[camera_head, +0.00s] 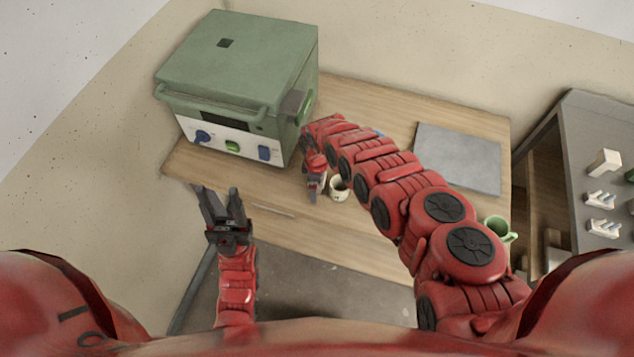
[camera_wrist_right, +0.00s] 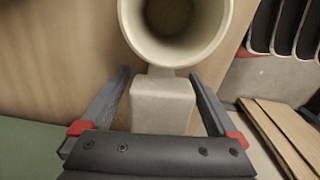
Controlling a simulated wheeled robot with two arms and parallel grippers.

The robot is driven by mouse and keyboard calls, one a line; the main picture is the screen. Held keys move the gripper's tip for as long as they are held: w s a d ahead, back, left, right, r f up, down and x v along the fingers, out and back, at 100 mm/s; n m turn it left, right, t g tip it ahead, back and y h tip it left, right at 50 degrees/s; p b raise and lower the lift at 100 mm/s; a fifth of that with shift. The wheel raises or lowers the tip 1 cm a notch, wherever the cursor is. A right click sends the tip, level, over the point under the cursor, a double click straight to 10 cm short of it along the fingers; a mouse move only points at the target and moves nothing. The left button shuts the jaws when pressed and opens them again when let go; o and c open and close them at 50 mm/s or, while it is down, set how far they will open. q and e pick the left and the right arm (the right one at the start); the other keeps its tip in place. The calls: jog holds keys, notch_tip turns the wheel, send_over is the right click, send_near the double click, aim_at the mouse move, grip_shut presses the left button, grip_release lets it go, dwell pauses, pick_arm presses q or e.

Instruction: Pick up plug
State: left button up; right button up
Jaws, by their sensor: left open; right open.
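In the right wrist view a pale, blocky piece (camera_wrist_right: 163,103) lies between the two fingers of my right gripper (camera_wrist_right: 160,85), with gaps on both sides. It meets the rim of a round, hollow cream cup (camera_wrist_right: 125,18) beyond it; I cannot tell if it is the plug or the cup's handle. In the head view the small cream cup (camera_head: 339,194) stands on the wooden table, and my right gripper (camera_head: 314,192) points down just left of it. My left gripper (camera_head: 222,195) is open and empty, off the table's front left edge. No plug shows clearly.
A green kiln-like box (camera_head: 237,65) with knobs stands at the back left of the wooden table (camera_head: 270,195). A grey slab (camera_head: 459,157) lies at the right. A green mug (camera_head: 497,228) is near the right edge. A grey shelf unit (camera_head: 590,140) stands beyond.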

grip_shut()
dwell(0.4)
jog(key=shift+r, duration=0.2)
